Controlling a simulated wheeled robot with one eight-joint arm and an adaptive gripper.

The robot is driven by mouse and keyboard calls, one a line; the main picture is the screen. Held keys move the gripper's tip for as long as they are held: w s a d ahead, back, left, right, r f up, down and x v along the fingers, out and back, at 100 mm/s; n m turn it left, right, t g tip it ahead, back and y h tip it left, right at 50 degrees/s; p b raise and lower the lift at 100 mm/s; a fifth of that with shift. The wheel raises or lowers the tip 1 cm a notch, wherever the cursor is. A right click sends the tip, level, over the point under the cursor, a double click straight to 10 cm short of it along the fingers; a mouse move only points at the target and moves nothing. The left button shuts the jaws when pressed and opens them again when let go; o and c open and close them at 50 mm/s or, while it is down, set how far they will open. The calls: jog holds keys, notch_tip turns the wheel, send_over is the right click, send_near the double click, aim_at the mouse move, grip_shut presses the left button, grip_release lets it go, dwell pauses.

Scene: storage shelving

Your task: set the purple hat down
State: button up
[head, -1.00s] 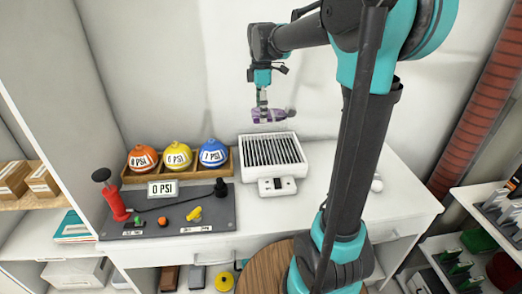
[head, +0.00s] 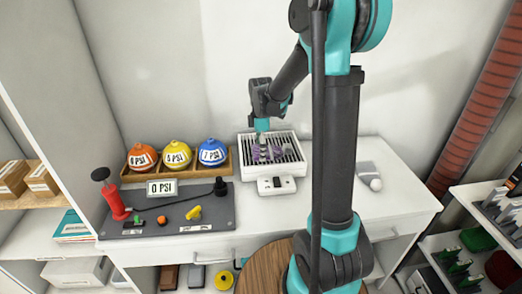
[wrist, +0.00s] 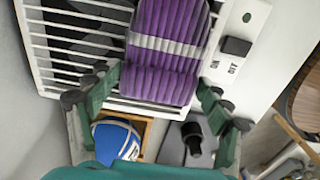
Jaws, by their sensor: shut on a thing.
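The purple hat (head: 271,154) is ribbed, with a pale band across it in the wrist view (wrist: 172,58). It is over the dark slatted top of a white device (head: 287,184) on the counter. I cannot tell whether it touches the slats. My gripper (head: 262,144) points down and is shut on the hat. In the wrist view my gripper's green fingers (wrist: 158,98) are on either side of the hat's near end. The hat's far end is cut off by the frame edge.
Orange (head: 142,158), yellow (head: 177,155) and blue (head: 212,152) balls sit in a wooden tray left of the device. A grey board (head: 165,222) with a red pump (head: 117,206) lies in front. A small grey-and-white item (head: 370,172) lies to the right, with clear counter around it.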

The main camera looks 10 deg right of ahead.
jog(key=shift+f, duration=0.25)
jog(key=shift+f, duration=0.1)
jog(key=o, duration=1.2)
jog(key=shift+c, duration=0.2)
notch_tip(320, 180, up, 12)
jog(key=s+d+f+m+t, duration=0.1)
jog(key=s+d+f+m, duration=0.2)
jog(key=s+m, duration=0.3)
jog(key=s+d+f+m+t, duration=0.1)
jog(key=s+d+f+m, duration=0.1)
jog(key=s+f+m, duration=0.4)
jog(key=s+d+f+m+t, duration=0.2)
jog(key=s+f+m, duration=0.3)
jog(key=s, duration=0.5)
jog(key=shift+s+d+f+m, duration=0.15)
jog(key=shift+d+m, duration=0.35)
jog(key=shift+d, duration=0.35)
